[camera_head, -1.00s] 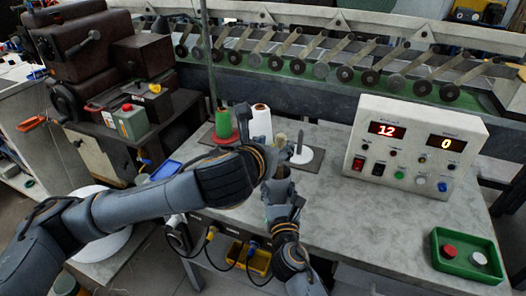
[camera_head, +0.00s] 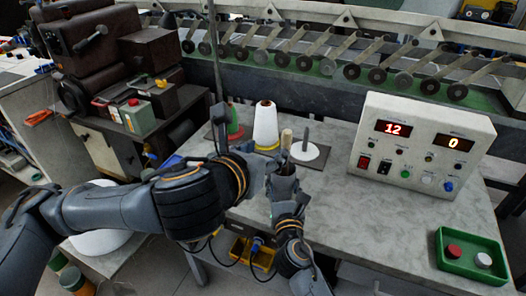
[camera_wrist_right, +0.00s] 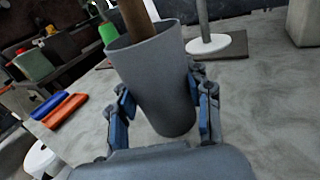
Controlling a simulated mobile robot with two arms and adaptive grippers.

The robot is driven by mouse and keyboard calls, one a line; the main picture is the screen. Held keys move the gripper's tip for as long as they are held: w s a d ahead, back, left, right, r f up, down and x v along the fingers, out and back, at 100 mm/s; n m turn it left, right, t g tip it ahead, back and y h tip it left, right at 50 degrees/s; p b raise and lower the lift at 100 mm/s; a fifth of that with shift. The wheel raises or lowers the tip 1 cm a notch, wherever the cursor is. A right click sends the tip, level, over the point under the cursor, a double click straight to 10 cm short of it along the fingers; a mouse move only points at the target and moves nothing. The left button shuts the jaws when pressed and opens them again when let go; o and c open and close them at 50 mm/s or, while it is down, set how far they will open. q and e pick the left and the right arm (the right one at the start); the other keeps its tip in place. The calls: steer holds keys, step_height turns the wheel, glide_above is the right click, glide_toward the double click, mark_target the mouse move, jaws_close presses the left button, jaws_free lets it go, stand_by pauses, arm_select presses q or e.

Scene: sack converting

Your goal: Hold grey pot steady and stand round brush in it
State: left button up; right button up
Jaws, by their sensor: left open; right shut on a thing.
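The grey pot (camera_wrist_right: 155,85) is between the two fingers of my right gripper (camera_wrist_right: 163,97), which is shut on it, in the right wrist view. The wooden handle of the round brush (camera_wrist_right: 136,18) rises from the pot's mouth, leaning a little. Its lower end is hidden inside the pot. In the head view the brush handle (camera_head: 286,138) stands above my right gripper (camera_head: 284,183), and the pot is mostly hidden by the arms. My left gripper (camera_head: 240,148) is open, beside and left of the brush, apart from it as far as I can tell.
A white cone (camera_head: 265,125) and a green cone (camera_head: 234,122) stand behind my left gripper. A white disc with a grey spindle (camera_head: 306,150) is just behind the brush. A control box (camera_head: 420,145) and a green tray (camera_head: 470,258) are at right. The table's middle is clear.

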stand_by(0.3)
steer(key=o, duration=1.2)
